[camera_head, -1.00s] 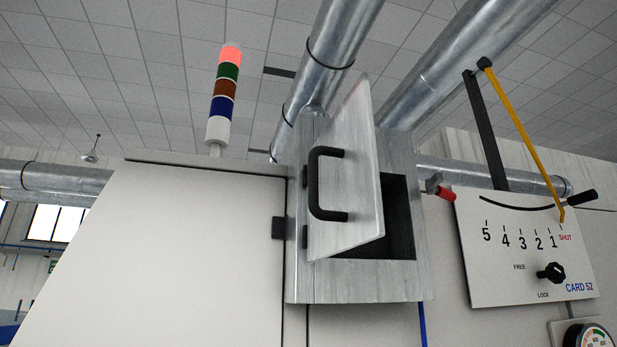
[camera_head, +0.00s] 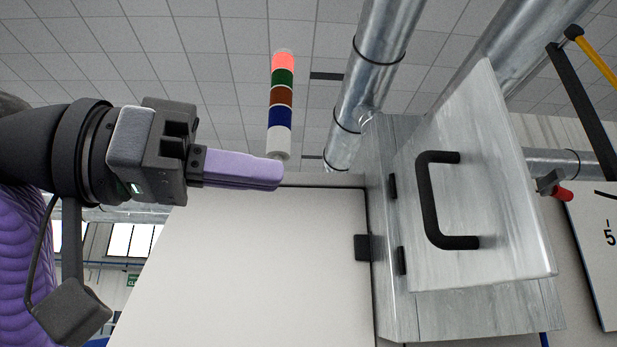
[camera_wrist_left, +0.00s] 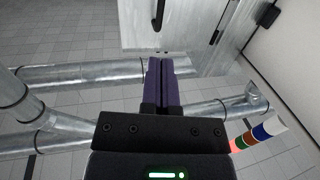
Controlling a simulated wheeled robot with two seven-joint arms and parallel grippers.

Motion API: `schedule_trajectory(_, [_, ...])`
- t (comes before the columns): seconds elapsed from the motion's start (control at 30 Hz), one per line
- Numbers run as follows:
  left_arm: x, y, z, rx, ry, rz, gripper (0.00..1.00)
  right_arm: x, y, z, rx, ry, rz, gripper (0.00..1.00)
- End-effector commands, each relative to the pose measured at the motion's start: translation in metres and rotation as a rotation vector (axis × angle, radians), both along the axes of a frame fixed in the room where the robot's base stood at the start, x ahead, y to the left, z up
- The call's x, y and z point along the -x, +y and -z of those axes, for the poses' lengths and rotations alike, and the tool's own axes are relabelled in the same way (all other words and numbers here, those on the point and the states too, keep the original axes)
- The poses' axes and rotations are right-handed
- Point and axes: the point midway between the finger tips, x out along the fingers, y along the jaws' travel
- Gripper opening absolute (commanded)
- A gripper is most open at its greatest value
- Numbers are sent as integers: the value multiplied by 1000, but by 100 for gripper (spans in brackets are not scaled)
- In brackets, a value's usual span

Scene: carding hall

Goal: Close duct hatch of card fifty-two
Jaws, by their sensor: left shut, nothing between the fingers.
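The duct hatch door (camera_head: 500,190) is a grey metal plate with a black bar handle (camera_head: 427,205). It is hinged at its left on the galvanized duct box (camera_head: 395,310) and stands swung out, its right edge away from the box. From here the door hides the opening. My left gripper (camera_head: 281,177) is shut and empty, its purple fingers pointing right, left of the hatch and apart from it. In the left wrist view the closed fingers (camera_wrist_left: 160,68) point toward the metal hatch area, with a dark handle (camera_wrist_left: 158,14) at the top. My right gripper is not in view.
A signal tower (camera_head: 281,105) with a lit red top stands behind my left fingers. Round ducts (camera_head: 372,75) rise above the box. A pale machine panel (camera_head: 270,260) fills the space below. A red-tipped lever (camera_head: 560,192) and gauge board (camera_head: 600,250) are at right.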

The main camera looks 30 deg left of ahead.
Motion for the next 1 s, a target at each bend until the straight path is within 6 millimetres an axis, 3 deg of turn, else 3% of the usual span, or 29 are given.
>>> schedule_trajectory(0.5, [-78, -71, -3, -1, 2, 2, 0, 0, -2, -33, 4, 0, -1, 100])
schedule_trajectory(0.7, [-89, -80, -1, 0, 1, 0, 0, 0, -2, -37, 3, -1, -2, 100])
schedule_trajectory(1.0, [-89, -81, 0, 1, 1, 0, 0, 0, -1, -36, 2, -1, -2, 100])
